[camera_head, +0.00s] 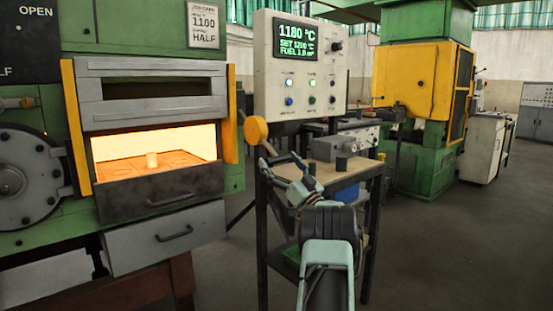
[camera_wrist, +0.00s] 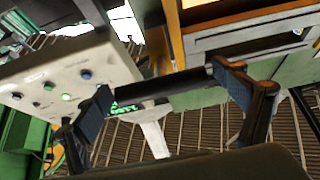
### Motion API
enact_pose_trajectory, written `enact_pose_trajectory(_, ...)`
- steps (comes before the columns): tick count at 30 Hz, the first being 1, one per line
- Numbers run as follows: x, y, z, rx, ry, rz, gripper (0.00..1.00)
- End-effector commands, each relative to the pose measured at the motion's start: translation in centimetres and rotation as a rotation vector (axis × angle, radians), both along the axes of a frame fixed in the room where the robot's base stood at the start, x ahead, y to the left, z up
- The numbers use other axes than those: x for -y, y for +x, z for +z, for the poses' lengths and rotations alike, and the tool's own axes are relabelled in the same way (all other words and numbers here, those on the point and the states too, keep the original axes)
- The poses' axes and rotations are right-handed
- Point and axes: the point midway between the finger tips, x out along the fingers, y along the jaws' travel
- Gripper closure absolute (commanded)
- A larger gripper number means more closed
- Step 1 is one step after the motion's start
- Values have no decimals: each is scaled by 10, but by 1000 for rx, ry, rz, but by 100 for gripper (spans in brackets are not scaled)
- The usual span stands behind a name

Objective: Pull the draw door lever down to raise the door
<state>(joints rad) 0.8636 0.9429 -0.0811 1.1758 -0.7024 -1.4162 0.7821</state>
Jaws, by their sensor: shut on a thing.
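The draw door lever shows in the head view as a dark bar (camera_head: 267,149) just right of the furnace, below a round orange knob (camera_head: 256,130). My gripper (camera_head: 289,170) is at the lever's lower end. In the wrist view, a dark bar (camera_wrist: 160,85) spans the space between the two finger pads of my gripper (camera_wrist: 165,98), and the gripper is shut on it. The grey door (camera_head: 150,68) stands above the glowing furnace opening (camera_head: 205,140), between two yellow side rails.
A control box (camera_head: 300,65) reading 1180 °C hangs close above my gripper. A bench (camera_head: 345,180) with a grey block and a dark cylinder stands just right and behind. A grey drawer (camera_head: 165,238) is below the opening. Open floor lies to the right.

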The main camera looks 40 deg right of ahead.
Motion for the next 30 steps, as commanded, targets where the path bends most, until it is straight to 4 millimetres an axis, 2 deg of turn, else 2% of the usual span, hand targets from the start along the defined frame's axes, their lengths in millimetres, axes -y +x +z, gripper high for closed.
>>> enact_pose_trajectory(1, 2, 3, -6, -5, 1, 2, 55)
enact_pose_trajectory(7, 7, 7, -12, -4, 2, 1, 55)
enact_pose_trajectory(24, 8, 10, -12, -3, -1, 0, 55)
enact_pose_trajectory(25, 8, 10, -12, -3, -1, 0, 9)
enact_pose_trajectory(27, 8, 10, -12, -2, -1, 0, 2)
enact_pose_trajectory(30, 9, 9, -12, -1, -1, 0, 0)
